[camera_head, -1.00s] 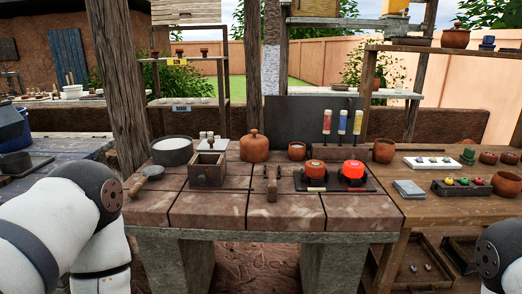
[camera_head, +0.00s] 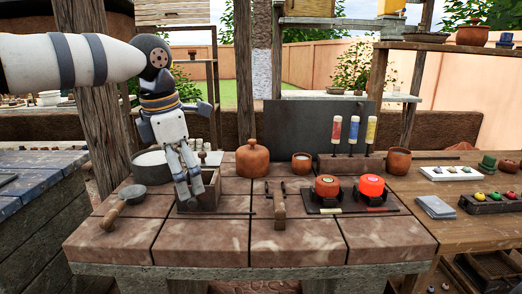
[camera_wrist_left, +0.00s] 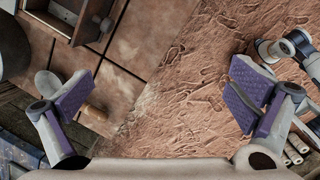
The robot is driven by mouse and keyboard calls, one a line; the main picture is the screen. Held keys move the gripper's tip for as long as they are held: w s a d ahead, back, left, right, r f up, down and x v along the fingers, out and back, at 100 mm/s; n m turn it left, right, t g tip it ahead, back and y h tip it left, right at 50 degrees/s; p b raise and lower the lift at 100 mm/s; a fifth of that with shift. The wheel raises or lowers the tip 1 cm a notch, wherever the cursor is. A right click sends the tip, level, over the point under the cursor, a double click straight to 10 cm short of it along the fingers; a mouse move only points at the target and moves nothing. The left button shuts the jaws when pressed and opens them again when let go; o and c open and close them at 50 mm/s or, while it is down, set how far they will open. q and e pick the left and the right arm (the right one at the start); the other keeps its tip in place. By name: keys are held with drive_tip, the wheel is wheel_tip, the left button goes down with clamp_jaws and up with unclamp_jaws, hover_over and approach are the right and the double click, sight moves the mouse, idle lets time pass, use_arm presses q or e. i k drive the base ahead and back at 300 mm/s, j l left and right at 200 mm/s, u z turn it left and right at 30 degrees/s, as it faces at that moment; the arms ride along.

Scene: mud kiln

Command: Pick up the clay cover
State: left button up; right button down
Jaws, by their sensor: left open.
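A rounded terracotta cover with a small knob on top (camera_head: 252,158), which looks like the clay cover, stands upright at the back middle of the tiled worktop (camera_head: 283,240) in the head view. My left gripper (camera_head: 188,192) points down to the left of the cover, apart from it, in front of the wooden box. In the left wrist view the two purple-padded fingers of the left gripper (camera_wrist_left: 160,98) are wide apart with nothing between them. The cover cannot be made out in the wrist view. My right gripper is not in view.
A wooden box (camera_head: 209,200) and a grey pot (camera_head: 150,174) stand left of the cover. A ladle (camera_head: 124,204) lies at the left edge. The front tiles are largely clear.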

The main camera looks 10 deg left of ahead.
sight(252, 159)
drive_tip(key=i, duration=1.35)
